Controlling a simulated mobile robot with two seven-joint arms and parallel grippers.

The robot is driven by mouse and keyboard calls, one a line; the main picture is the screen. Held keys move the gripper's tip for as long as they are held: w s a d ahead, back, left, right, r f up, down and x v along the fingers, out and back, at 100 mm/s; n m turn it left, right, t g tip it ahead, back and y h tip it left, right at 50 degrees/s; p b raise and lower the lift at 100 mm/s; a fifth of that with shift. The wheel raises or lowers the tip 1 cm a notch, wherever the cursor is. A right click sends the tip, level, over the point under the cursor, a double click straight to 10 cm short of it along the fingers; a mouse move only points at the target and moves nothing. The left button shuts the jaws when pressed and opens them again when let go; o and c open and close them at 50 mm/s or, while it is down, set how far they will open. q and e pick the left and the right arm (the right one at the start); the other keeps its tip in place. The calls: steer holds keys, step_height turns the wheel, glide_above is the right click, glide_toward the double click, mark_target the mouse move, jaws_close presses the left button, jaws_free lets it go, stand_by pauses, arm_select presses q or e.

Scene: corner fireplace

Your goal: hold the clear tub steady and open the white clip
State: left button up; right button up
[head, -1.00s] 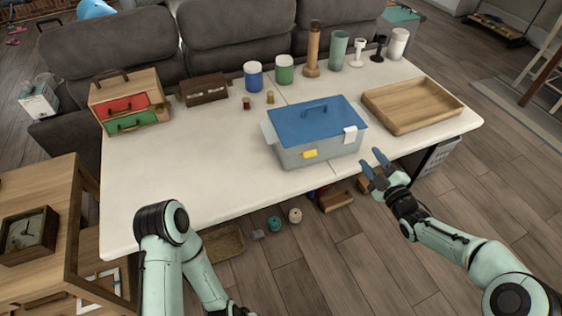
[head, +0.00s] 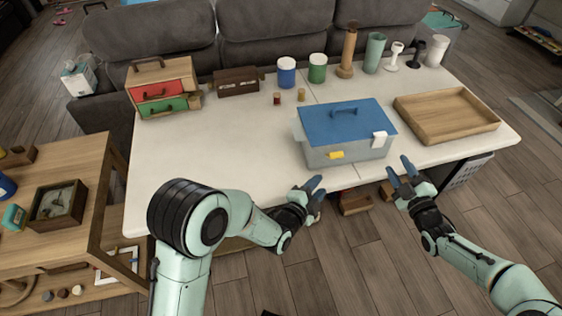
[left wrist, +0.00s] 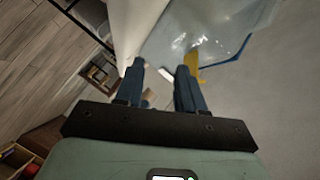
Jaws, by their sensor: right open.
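The clear tub (head: 350,152) with its blue lid (head: 345,122) stands on the white table. The white clip (head: 379,141) is at the right of its front side, hanging over the lid edge. A yellow clip (head: 336,155) is lower on the front; it shows in the left wrist view (left wrist: 194,72) too. My left gripper (head: 317,192) is open and empty, at the table's front edge before the tub; its parted fingers show in the left wrist view (left wrist: 158,70). My right gripper (head: 398,166) is open and empty, right of the tub's front, below the white clip, apart from it.
A wooden tray (head: 448,115) lies right of the tub. Blue (head: 286,73) and green (head: 317,68) canisters and two small jars stand behind it. A drawer box (head: 162,90) and brown case (head: 236,82) are at the back left. The table's left middle (head: 215,140) is clear.

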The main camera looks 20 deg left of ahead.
mark_target(292, 129)
arm_select(q)
steer(key=w+a+r+m+t+y, duration=0.1)
steer(key=a+r+y, duration=0.2)
steer(key=a, duration=0.3)
steer(key=a+r+m+t+y, duration=0.1)
steer(key=a+r+t+y, duration=0.15)
steer(key=a, duration=0.25)
steer(key=shift+g+y, duration=0.25)
steer(key=shift+g, duration=0.2)
steer(key=w, duration=0.4)
steer(key=w+a, duration=0.1)
steer(key=w, duration=0.8)
steer(key=shift+w+a, duration=0.2)
steer(key=shift+a, duration=0.2)
jaws_close()
